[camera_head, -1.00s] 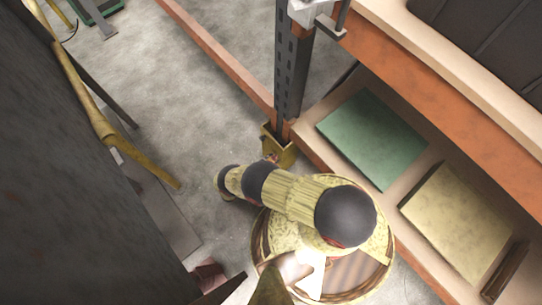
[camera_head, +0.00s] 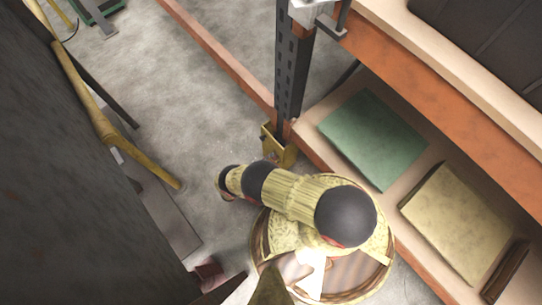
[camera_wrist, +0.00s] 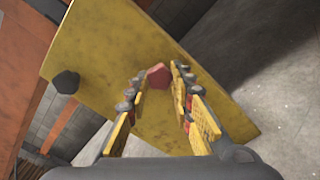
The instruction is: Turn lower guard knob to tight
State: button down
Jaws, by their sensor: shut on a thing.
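The yellow guard (camera_wrist: 105,45) fills much of the wrist view as a tilted flat plate. A red faceted knob (camera_wrist: 158,76) sits on it, and a dark knob (camera_wrist: 66,82) sits further left on the same plate. My gripper (camera_wrist: 159,82) has its two fingers on either side of the red knob, shut on it. How far the red knob is turned cannot be read. In the head view the guard (camera_head: 283,152) stands at the foot of the dark upright; my arm hides the gripper and the knobs there.
The dark perforated upright (camera_head: 290,85) rises beside the orange-edged shelf, which bears a green panel (camera_head: 372,138) and a beige panel (camera_head: 458,222). A dark cabinet wall (camera_head: 60,170) with a yellow pipe (camera_head: 100,125) stands left. Grey floor (camera_head: 185,110) between is clear.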

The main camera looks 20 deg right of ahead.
jog(key=c, duration=1.5)
grip_release()
jog(key=shift+c, duration=0.2)
jog(key=shift+a, duration=0.1)
jog(key=v, duration=0.7)
jog(key=shift+s+a, duration=0.1)
jog(key=shift+a, duration=0.05)
